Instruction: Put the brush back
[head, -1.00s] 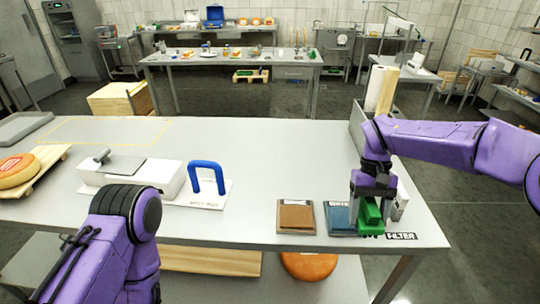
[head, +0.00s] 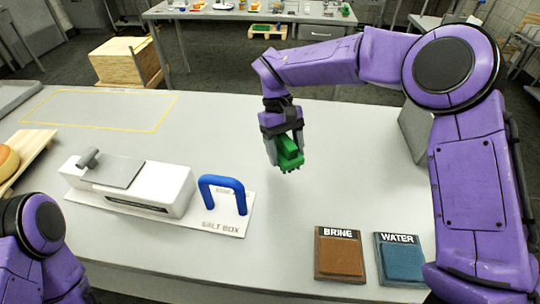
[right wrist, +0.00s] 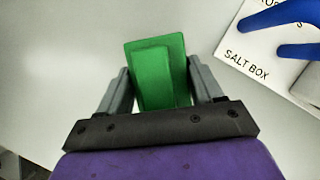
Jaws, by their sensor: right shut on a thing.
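The green brush (head: 289,151) is in my right gripper (head: 284,158), held above the middle of the table, to the right of the salt box. In the right wrist view the green brush (right wrist: 158,75) sits between the two grey fingers, and the gripper (right wrist: 160,88) is shut on it. A blue looped holder (head: 222,190) stands on the white salt box base, and nothing hangs on it. My left arm shows at the lower left, but its gripper is out of view.
The white salt box (head: 135,185) with a grey lid stands left of the blue holder. A brown brine pad (head: 340,256) and a blue water pad (head: 402,260) lie at the front right. A yellow outlined area (head: 100,108) is bare at the back left.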

